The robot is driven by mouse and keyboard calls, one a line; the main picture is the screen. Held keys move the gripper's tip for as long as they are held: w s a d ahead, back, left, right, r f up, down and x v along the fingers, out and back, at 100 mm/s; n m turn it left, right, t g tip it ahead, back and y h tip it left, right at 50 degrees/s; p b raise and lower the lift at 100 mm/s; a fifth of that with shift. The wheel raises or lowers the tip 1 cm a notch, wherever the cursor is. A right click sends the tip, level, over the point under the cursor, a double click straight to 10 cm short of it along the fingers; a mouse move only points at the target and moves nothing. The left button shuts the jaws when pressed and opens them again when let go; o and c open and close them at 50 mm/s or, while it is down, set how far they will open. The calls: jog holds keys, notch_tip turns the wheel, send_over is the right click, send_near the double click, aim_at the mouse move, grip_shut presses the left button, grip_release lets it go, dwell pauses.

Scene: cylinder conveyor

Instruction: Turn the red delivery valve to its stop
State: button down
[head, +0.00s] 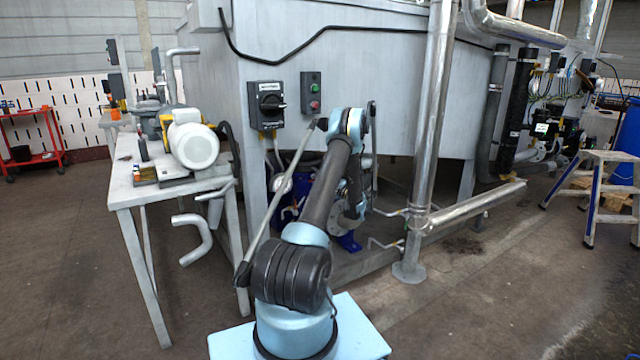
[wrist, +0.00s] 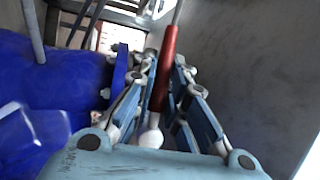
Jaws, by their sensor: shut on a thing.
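In the wrist view, the red valve handle (wrist: 168,48) is a slim red lever with a metal rod at its far end and a pale ball near my palm. My gripper (wrist: 164,64) has its light-blue fingers on both sides of the red handle and is shut on it. The handle lies lengthwise between the fingers. The valve body is not clear in either view. In the head view my arm reaches down in front of the tank, and I cannot make out the red handle or the gripper's fingers there.
A blue pump body (wrist: 45,82) with a blue flange (wrist: 119,78) lies close left of my gripper, and a grey wall (wrist: 250,80) is close right. In the head view a vertical pipe (head: 432,120) stands right of my arm. A workbench (head: 130,192) stands at left.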

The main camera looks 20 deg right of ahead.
jog(key=shift+d, duration=0.2)
jog(key=shift+s, duration=0.1)
jog(key=c, duration=1.6)
grip_release()
jog(key=shift+a, duration=0.1)
jog(key=v, duration=1.1)
jog(key=shift+s+f, duration=0.15)
jog(key=shift+s, duration=0.2)
